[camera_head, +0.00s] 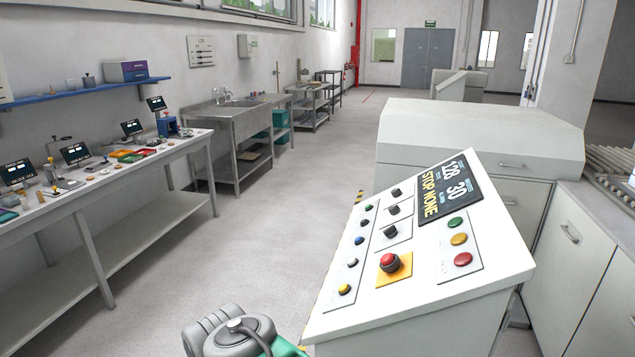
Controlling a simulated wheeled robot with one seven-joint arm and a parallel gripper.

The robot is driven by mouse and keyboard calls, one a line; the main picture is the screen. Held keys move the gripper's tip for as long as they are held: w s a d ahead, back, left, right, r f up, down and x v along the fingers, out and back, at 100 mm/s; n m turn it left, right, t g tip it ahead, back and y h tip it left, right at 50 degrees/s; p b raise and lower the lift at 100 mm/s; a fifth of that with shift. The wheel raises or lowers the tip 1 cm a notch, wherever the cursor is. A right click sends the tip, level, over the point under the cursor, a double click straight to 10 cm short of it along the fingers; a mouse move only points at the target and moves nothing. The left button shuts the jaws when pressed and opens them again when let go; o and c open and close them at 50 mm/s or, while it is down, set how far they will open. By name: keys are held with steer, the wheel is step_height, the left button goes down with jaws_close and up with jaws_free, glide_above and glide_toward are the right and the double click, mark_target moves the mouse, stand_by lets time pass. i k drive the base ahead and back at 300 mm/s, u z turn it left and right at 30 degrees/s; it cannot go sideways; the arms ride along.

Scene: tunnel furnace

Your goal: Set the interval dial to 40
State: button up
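The sloped control panel (420,280) stands right of centre. It carries three black knobs in a column: a top knob (396,193), a middle knob (394,209) and a lower knob (391,231). Their labels are too small to read, so I cannot tell which is the interval dial. The dark display (451,189) shows 128, 30, STOP and NONE; its small captions are not legible. A grey and green part, apparently of my arm, shows at the bottom edge, left of the panel. My gripper's fingers are not in view.
A red mushroom button (390,262) on a yellow plate sits below the knobs. Small coloured buttons flank them, with green, yellow and red ones (459,239) at right. A large white housing (470,140) stands behind the panel. A workbench (110,185) lines the left wall; the floor between is clear.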

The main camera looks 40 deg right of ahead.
mark_target(396, 192)
steer(key=u, duration=0.2)
steer(key=i, duration=2.1)
steer(key=z, duration=0.55)
steer(key=i, duration=1.15)
steer(key=z, duration=1.25)
steer(key=i, duration=0.95)
steer(key=z, duration=0.65)
